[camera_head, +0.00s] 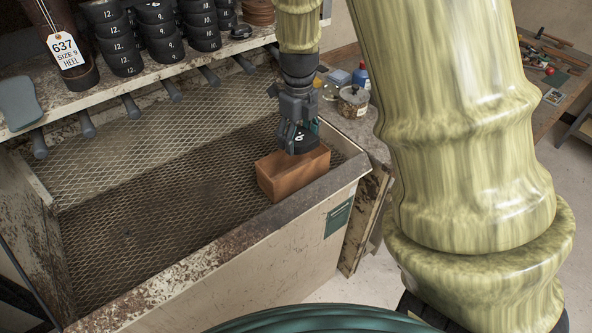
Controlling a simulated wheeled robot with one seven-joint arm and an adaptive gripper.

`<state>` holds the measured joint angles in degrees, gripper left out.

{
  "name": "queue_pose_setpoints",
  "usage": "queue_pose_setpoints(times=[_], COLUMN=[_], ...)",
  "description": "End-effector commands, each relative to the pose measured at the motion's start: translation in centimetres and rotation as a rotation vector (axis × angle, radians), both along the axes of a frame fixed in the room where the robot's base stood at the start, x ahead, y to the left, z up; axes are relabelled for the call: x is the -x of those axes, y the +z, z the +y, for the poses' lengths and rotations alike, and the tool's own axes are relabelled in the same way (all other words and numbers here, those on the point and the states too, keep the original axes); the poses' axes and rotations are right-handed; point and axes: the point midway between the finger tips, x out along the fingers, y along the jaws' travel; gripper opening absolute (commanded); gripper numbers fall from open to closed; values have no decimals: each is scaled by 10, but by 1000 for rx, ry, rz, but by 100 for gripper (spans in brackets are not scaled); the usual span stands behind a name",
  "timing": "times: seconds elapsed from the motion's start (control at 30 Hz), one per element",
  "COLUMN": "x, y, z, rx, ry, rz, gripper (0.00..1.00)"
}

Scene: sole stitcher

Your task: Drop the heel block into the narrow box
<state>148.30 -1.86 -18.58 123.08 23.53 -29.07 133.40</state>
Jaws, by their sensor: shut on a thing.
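My gripper (298,122) points down at the right end of the mesh-floored bench. It is shut on a black heel block (301,142) with a white number on its face. The narrow box (288,181) is an open-topped brown wooden box in the right corner of the mesh tray. The heel block is over the box's opening, its lower part near or below the rim. The view does not show whether the block touches the box's walls or floor. The inside of the box is mostly hidden.
A shelf (95,92) with stacks of black numbered heel blocks (155,32) and a tagged boot (66,50) runs along the back. The mesh floor (150,190) left of the box is empty. A jar (353,101) and a blue bottle (361,75) stand to the right.

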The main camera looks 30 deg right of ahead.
Motion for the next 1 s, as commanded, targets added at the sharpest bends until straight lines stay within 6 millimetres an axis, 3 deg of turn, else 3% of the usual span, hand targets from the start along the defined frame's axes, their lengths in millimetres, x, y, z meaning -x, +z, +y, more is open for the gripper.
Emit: queue_pose_setpoints(times=[0.03,0.07,0.2,0.67,1.0], x=[0,0,0,0,-1], y=[1,1,1,6,60], z=[0,0,0,0,-1], rx=[0,0,0,2,3], ry=[-1,-1,0,0,0], rz=[-1,-1,0,-1,-3], gripper=[40,71,94,94,94])
